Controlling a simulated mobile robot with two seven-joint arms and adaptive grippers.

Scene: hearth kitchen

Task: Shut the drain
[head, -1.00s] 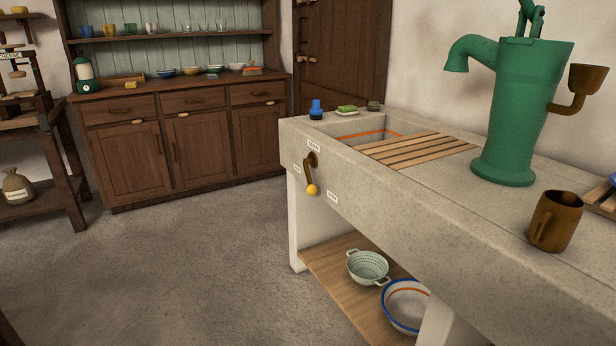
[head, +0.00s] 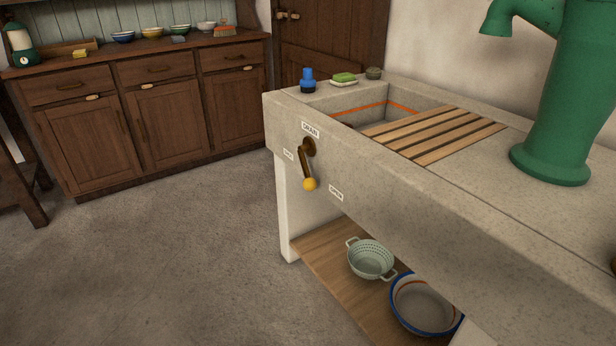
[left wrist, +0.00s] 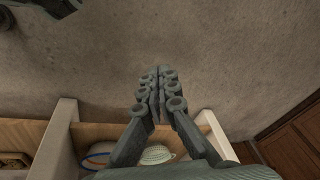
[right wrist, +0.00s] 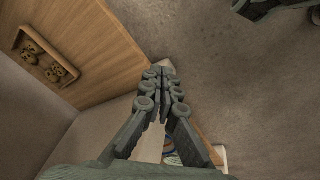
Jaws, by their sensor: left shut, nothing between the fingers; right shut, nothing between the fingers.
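The drain lever (head: 306,164) is a dark handle with a yellow knob (head: 310,184), on the front face of the stone sink (head: 400,185). It hangs roughly straight down from its round pivot. A label reading DRAIN (head: 310,129) is above it. A small label (head: 288,154), apparently SHUT, is to its left, and an OPEN label (head: 336,193) is to its lower right. My left gripper (left wrist: 158,80) is shut and empty in the left wrist view, above the floor. My right gripper (right wrist: 163,78) is shut and empty in the right wrist view. Neither gripper shows in the head view.
A wooden slatted rack (head: 440,133) lies partly over the basin. A green pump (head: 565,100) stands on the sink's right. A colander (head: 371,260) and a blue-rimmed basin (head: 425,305) sit on the low shelf (head: 325,265). The floor left of the sink is clear.

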